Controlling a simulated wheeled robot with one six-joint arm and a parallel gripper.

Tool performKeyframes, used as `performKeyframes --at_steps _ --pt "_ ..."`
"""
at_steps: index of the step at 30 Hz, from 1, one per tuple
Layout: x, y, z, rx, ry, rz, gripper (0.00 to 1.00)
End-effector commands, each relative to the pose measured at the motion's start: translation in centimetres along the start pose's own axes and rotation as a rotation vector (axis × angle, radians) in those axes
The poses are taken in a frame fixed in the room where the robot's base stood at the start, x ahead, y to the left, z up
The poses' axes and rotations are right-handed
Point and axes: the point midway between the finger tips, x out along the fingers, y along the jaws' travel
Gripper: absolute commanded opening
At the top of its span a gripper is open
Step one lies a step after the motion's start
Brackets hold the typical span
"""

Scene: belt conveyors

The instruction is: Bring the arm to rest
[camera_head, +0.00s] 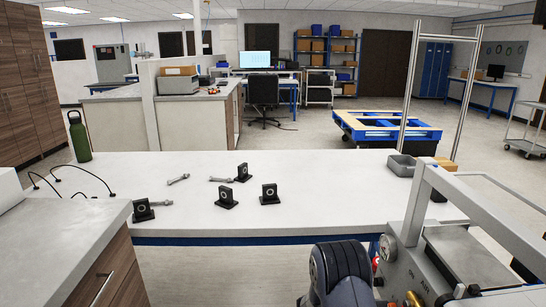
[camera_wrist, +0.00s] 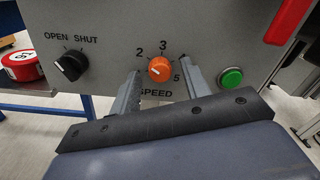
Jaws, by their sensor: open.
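My gripper (camera_wrist: 160,72) is open in the wrist view. Its two grey fingers stand apart, one on each side of an orange speed knob (camera_wrist: 160,69) on a grey panel (camera_wrist: 110,50). I see a gap between each finger and the knob; how near the tips are to the panel is hard to tell. The knob has a pale pointer line and the marks 2, 3 and 5 around it. My arm (camera_head: 340,275) shows at the bottom of the head view, bent low by the grey machine (camera_head: 470,255). My gripper is hidden there.
A black OPEN/SHUT knob (camera_wrist: 70,65) and a green button (camera_wrist: 231,78) flank the orange knob. A red round object (camera_wrist: 22,66) lies at the left.

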Motion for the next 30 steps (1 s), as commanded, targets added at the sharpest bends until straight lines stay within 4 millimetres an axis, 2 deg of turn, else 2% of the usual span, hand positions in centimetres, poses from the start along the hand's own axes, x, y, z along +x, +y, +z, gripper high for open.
performKeyframes --at_steps 17,21,30 --pt "-10.9 0.1 -0.2 -0.01 -0.001 0.004 0.45" --pt "-7.6 -0.1 0.0 -0.014 0.002 -0.006 0.45" --pt "-1.6 -0.1 0.1 -0.012 0.002 -0.005 0.45"
